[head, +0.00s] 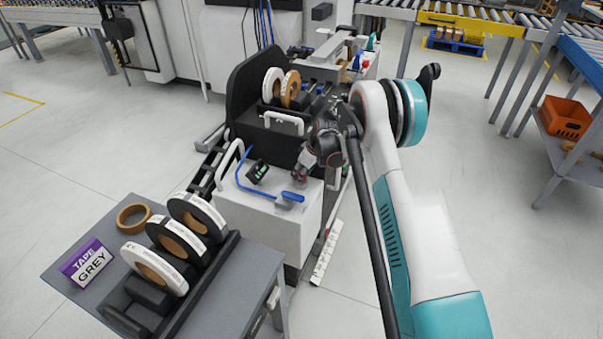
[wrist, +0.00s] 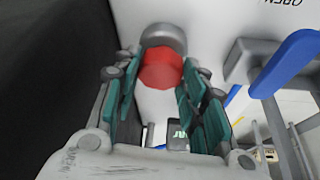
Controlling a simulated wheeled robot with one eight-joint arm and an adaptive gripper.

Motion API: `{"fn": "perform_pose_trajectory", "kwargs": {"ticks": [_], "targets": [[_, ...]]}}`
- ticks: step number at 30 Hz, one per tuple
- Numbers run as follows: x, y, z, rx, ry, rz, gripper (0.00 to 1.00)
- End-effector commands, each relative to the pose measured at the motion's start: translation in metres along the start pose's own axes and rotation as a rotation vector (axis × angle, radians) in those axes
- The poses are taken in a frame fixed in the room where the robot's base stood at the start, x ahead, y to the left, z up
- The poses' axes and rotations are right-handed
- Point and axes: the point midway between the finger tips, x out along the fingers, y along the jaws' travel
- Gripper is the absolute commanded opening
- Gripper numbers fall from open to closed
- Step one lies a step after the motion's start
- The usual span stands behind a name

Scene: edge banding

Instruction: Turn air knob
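A red knob (wrist: 162,70) with a grey collar sits on a white panel in the wrist view. In the head view the red knob (head: 300,177) shows small on the white cabinet (head: 262,220), partly hidden by my gripper. My gripper (wrist: 160,88) is open, with its green-padded fingers on either side of the red knob. I cannot tell whether a finger touches it. A blue lever (wrist: 285,62) on a grey fitting is to the right of the fingers; the blue lever (head: 292,197) also shows on the cabinet top in the head view. No label shows which is the air knob.
A blue hose (head: 240,172) and a small black device with a green display (head: 257,172) are on the cabinet. A white handle (head: 229,163) is at its left. A grey table (head: 255,268) with tape rolls (head: 182,238) stands at front left.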

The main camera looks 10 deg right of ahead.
Motion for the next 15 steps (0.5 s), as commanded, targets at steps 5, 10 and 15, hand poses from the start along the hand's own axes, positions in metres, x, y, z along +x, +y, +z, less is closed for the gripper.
{"fn": "perform_pose_trajectory", "kwargs": {"ticks": [5, 10, 15], "targets": [[0.0001, -0.0001, 0.0001, 0.002, 0.0, 0.001, 0.15], [0.0, -0.0004, 0.0001, 0.029, 0.0, 0.013, 0.15], [-0.0003, -0.0011, -0.0002, 0.102, 0.0, 0.043, 0.15]]}}
